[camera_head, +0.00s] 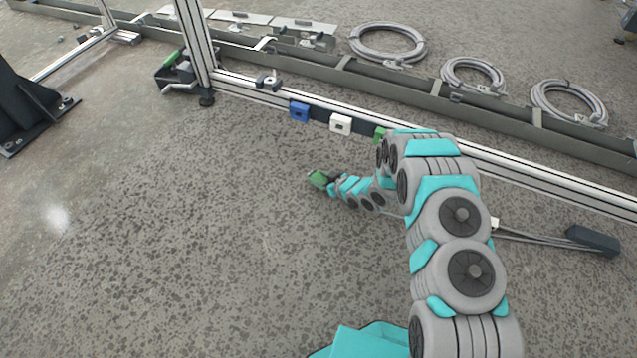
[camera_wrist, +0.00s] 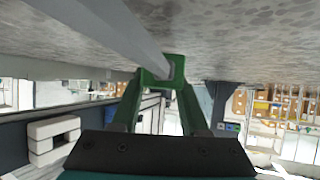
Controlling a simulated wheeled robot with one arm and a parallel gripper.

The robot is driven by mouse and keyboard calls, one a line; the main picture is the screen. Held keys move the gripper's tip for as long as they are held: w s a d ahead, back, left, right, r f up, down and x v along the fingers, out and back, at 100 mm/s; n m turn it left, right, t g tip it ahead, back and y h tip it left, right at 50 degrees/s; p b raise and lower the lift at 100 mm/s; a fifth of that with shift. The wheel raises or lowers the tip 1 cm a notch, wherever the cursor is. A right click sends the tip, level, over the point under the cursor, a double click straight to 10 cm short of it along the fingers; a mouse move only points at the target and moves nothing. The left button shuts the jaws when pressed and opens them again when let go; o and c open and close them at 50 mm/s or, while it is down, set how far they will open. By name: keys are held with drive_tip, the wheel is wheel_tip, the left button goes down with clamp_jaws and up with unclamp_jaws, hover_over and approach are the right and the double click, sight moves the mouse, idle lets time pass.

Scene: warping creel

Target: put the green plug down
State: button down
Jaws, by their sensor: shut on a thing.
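The green plug (camera_head: 319,179) is at the tip of my arm in the head view, over the speckled floor in front of the rail. My gripper (camera_head: 331,181) is shut on it. In the wrist view the plug (camera_wrist: 163,72) shows as a green, squarish piece at the fingertips, with a grey bar running from it to the upper left. I cannot tell whether the bar touches it. The gap between the plug and the floor is hard to judge.
A low metal rail carries a blue block (camera_head: 300,112), a white block (camera_head: 341,124) and a green block (camera_head: 379,134), partly hidden by my arm. Cable coils (camera_head: 388,42) lie behind it. A dark block (camera_head: 592,241) with cables lies at right.

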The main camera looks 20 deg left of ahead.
drive_tip(key=shift+f, duration=1.35)
drive_tip(key=shift+f, duration=0.2)
drive_tip(key=shift+c, duration=2.1)
unclamp_jaws()
drive_tip(key=shift+r, duration=0.15)
drive_tip(key=shift+d+r, duration=0.2)
drive_tip(key=shift+d, duration=0.1)
drive_tip(key=p+v, duration=0.1)
drive_tip(key=v, duration=1)
drive_tip(key=shift+s+d, duration=0.15)
drive_tip(key=shift+s, duration=0.05)
